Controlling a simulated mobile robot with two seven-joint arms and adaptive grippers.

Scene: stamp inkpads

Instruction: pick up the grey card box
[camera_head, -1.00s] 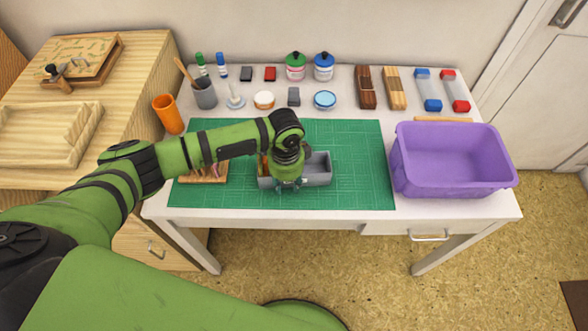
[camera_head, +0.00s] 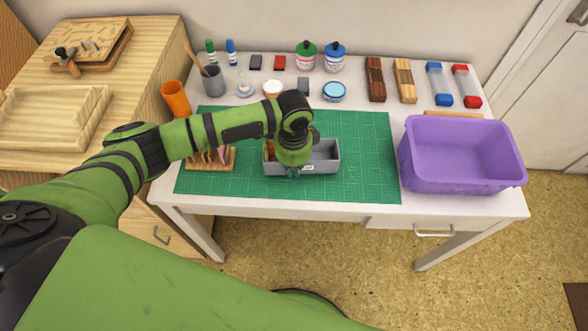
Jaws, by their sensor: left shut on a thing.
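The grey card box (camera_head: 325,156) is an open, long box on the green cutting mat, in the middle of the table. My left gripper (camera_head: 293,172) comes down over the box from above, left of its middle, and is shut on its near wall. The wrist hides much of the box's left half and most of the fingers. Something orange-brown shows in the box's left end. Whether the box touches the mat or hangs just above it I cannot tell. My right gripper is out of view.
A wooden rack (camera_head: 190,164) stands just left of the box on the green mat (camera_head: 360,187). A purple bin (camera_head: 460,176) stands at the table's right. Jars, inkpads and stamps line the back. The mat's right part is clear.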

